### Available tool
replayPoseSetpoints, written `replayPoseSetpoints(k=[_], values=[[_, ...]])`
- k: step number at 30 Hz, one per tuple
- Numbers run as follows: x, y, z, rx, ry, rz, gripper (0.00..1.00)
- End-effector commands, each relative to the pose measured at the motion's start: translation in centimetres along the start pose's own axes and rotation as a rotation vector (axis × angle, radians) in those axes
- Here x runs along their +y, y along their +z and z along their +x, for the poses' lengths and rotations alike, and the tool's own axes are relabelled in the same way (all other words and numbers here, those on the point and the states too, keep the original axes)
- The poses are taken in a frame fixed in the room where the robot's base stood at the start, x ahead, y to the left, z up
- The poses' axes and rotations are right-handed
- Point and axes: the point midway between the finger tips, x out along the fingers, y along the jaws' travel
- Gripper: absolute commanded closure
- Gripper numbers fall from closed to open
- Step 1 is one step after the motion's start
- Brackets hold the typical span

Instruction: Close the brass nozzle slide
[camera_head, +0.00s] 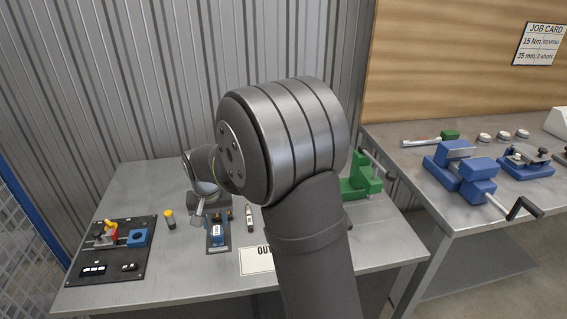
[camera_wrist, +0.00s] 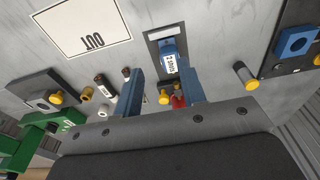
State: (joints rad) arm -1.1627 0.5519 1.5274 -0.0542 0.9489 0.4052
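A small fixture with a blue labelled block (camera_wrist: 171,60) sits on a dark plate on the table. It also shows in the head view (camera_head: 217,234). A brass-yellow knob (camera_wrist: 165,97) and a red part (camera_wrist: 178,101) show beside it, near my fingers. I cannot tell which of these parts is the brass nozzle slide, or how far it is open. My gripper (camera_wrist: 158,82) points down toward this fixture. Its two blue fingers are apart, with nothing visibly clamped between them. In the head view my arm hides much of the gripper and the table behind it.
A black board (camera_head: 112,250) with a blue block stands left, with a yellow-capped cylinder (camera_head: 169,219) beside it. A white OUT card (camera_head: 256,262) lies at the front. A green vise (camera_head: 365,182) stands right. A second bench (camera_head: 480,145) holds blue vises.

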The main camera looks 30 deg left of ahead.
Motion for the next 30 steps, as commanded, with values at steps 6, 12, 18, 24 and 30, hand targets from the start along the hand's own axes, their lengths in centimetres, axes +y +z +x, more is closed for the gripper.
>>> replayPoseSetpoints(k=[6, 12, 18, 24, 30], values=[[0.7, -2.6, 0.9, 0.121, -0.058, -0.061, 1.00], [2.4, -7.1, 1.3, 0.360, -0.110, -0.168, 1.00], [3.8, -9.9, 0.9, 0.521, -0.105, -0.231, 1.00], [3.9, -10.8, 1.5, 0.551, -0.101, -0.244, 1.00], [3.5, -12.1, 3.8, 0.549, -0.101, -0.244, 1.00]])
